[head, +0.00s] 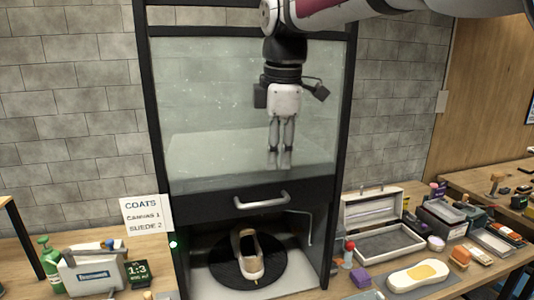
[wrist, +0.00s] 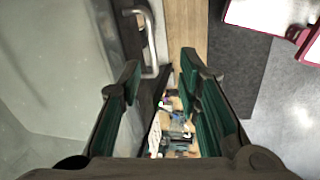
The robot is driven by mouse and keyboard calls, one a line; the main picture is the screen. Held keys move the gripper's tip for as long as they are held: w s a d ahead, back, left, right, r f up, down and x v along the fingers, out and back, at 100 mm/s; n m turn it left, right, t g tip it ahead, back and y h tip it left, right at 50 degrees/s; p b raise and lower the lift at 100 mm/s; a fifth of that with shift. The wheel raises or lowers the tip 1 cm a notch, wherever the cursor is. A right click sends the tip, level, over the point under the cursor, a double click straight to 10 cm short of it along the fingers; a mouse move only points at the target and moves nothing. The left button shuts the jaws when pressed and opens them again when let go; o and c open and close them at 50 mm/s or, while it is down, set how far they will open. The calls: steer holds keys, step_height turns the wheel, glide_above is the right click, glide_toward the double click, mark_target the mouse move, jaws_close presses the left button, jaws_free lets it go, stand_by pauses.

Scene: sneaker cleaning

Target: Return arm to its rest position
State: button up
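My gripper (head: 280,160) hangs pointing down in front of the glass sash (head: 215,130) of a black-framed cabinet, above its silver handle (head: 261,200). In the wrist view my gripper (wrist: 160,68) shows two green-padded fingers standing apart with nothing between them. My arm (head: 370,10) reaches in from the upper right. A tan and white sneaker (head: 250,258) sits on a round black pad (head: 222,272) inside the cabinet's open lower part.
Right of the cabinet, the wooden table holds an open grey case (head: 375,245), a yellow-and-white brush or sponge (head: 417,275), a purple block (head: 361,278) and small bottles. At left stand a coats sign (head: 146,214), a green bottle (head: 50,265) and a grey caddy (head: 92,275).

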steer(key=s+d+m+t, duration=0.2)
steer(key=s+d+m, duration=0.85)
steer(key=s, duration=0.25)
steer(key=s+d+f+m, duration=0.3)
steer(key=s+f+m, duration=0.1)
steer(key=s, duration=0.2)
steer(key=s+d+f+m+t, duration=0.1)
steer(key=s+d+f+m, duration=0.3)
steer(key=s+f+m, duration=0.1)
steer(key=shift+s+f+h, duration=0.15)
steer(key=shift+s+h, duration=0.15)
steer(key=shift+s, duration=0.2)
